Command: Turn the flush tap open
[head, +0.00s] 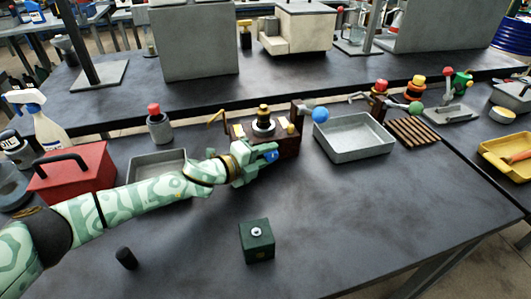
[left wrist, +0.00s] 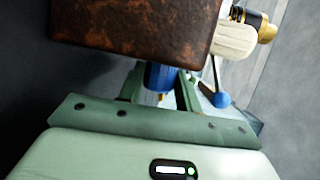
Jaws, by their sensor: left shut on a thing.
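A rusty brown block (head: 288,143) with a dark round fitting (head: 263,121) on top stands mid-table. My left gripper (head: 262,160) is at its front, shut on a blue knob (head: 271,156), which I take to be the flush tap. In the left wrist view the blue knob (left wrist: 160,76) sits between the green fingers, just below the rusty block (left wrist: 130,30). A lever with a blue ball (head: 320,114) stands at the block's right; the ball also shows in the left wrist view (left wrist: 220,99). My right gripper is not in view.
A grey tray (head: 353,153) is right of the block, another grey tray (head: 145,168) left, behind my arm. A red toolbox (head: 75,180) stands at left. A dark green box (head: 257,242) and a small black cylinder (head: 126,258) are in front. The right front table is clear.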

